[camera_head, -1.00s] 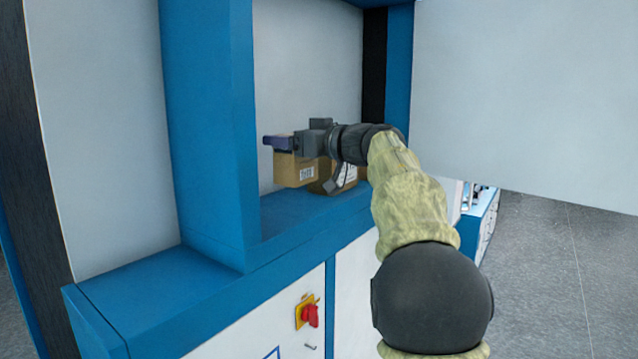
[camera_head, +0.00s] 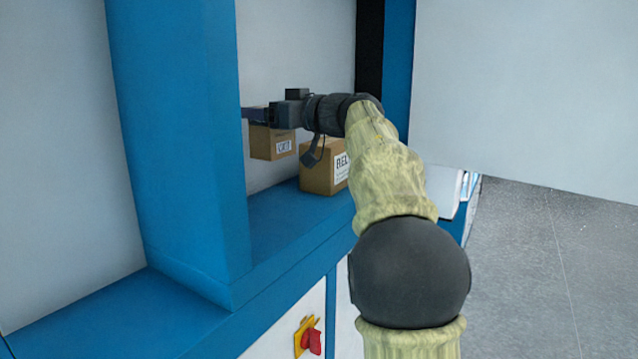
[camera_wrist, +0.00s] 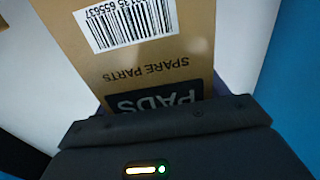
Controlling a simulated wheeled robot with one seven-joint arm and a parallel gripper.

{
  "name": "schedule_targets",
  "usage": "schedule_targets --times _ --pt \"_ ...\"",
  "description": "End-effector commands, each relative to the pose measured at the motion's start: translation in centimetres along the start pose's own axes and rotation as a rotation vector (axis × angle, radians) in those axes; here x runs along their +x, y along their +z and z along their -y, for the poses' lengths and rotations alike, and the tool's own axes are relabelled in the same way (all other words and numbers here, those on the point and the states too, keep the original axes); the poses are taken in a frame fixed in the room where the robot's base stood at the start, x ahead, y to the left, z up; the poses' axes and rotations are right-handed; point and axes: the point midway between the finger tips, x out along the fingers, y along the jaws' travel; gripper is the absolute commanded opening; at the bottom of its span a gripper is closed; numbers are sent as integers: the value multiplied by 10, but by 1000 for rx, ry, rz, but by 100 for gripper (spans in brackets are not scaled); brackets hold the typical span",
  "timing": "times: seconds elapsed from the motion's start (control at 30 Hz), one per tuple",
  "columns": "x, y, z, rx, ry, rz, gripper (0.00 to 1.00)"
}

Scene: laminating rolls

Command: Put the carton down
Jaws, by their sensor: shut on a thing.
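A small brown carton (camera_head: 265,144) with a white label hangs from my gripper (camera_head: 254,115) in the head view. Grey wall shows below it, and it appears to be above the blue ledge (camera_head: 285,222). My gripper is shut on it from above. In the wrist view the carton (camera_wrist: 140,62) fills the middle, with a barcode and upside-down "SPARE PARTS" and "PADS" print. The fingertips are partly hidden by the carton and the blue post.
A second brown carton (camera_head: 318,170), lettered "BEL", stands on the ledge to the right of the held one. A broad blue post (camera_head: 175,140) rises at the left. A red switch (camera_head: 311,340) is on the front below. The ledge near the post looks bare.

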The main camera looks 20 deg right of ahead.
Motion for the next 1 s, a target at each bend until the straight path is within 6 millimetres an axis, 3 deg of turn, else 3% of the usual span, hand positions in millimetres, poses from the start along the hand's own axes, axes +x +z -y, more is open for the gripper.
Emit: schedule_targets --times 0.2,0.6,1.0 --pt "0 5 0 0 -1 -1 40" --pt "-1 56 0 1 1 -1 40" --pt "-1 63 -1 1 2 0 40"
